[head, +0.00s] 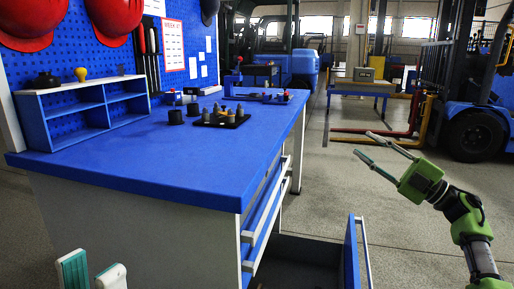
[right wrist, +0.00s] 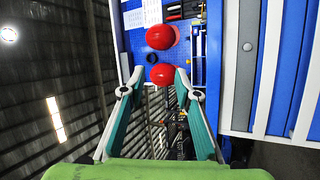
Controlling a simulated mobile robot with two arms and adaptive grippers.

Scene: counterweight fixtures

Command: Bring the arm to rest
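A low blue fixture with red parts (head: 265,97) stands toward the far end of the blue workbench (head: 150,165); whether its arm is level or tilted is too small to tell. In front of it a dark tray (head: 240,122) holds several grey weights. My right gripper (head: 363,143) is open and empty in the air right of the bench, well apart from the fixture. Its spread fingers also show in the right wrist view (right wrist: 154,86). My left gripper (head: 93,265) is at the bottom left, fingers apart, nothing seen between them.
A drawer (head: 352,255) stands open on the bench's right side, below my right gripper. A blue shelf unit (head: 85,110) stands at the bench's back left, under red helmets (head: 115,15) on a pegboard. A forklift (head: 475,125) stands at the right. The bench's front half is clear.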

